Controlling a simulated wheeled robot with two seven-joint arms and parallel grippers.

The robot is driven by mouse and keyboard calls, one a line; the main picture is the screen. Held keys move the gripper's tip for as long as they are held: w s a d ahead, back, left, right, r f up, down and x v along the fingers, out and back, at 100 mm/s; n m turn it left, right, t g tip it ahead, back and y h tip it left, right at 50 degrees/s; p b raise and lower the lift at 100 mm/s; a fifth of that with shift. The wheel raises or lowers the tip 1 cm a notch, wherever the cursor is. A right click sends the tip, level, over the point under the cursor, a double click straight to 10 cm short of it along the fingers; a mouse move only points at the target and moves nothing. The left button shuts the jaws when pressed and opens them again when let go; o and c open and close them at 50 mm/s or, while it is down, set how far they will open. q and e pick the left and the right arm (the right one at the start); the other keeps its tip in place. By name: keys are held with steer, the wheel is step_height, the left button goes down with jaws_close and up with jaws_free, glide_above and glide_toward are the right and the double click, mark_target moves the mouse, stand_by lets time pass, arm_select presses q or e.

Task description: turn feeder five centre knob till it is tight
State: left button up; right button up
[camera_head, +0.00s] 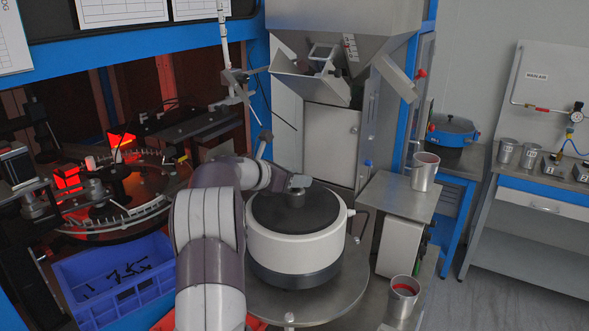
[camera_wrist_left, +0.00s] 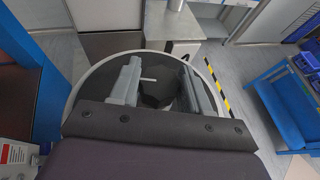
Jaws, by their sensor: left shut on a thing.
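Feeder five appears to be the round white bowl (camera_head: 285,254) with a dark top, standing on a round metal plate. My left gripper (camera_head: 297,184) reaches in from the left and is shut on the knob from above. My right gripper is in neither view.
A metal hopper (camera_head: 345,35) hangs above and behind the bowl. A blue bin (camera_head: 115,283) with dark screws lies at left. Metal cups stand at right, one on a side box (camera_head: 424,171) and one lower (camera_head: 402,297). A lit red machine fills the back left.

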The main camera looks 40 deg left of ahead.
arm_select(q)
steer(key=shift+r, duration=0.5)
steer(key=o, duration=1)
steer(key=shift+w, duration=0.1)
steer(key=shift+o, duration=0.2)
steer(key=shift+w+f, duration=0.1)
steer(key=shift+f, duration=0.2)
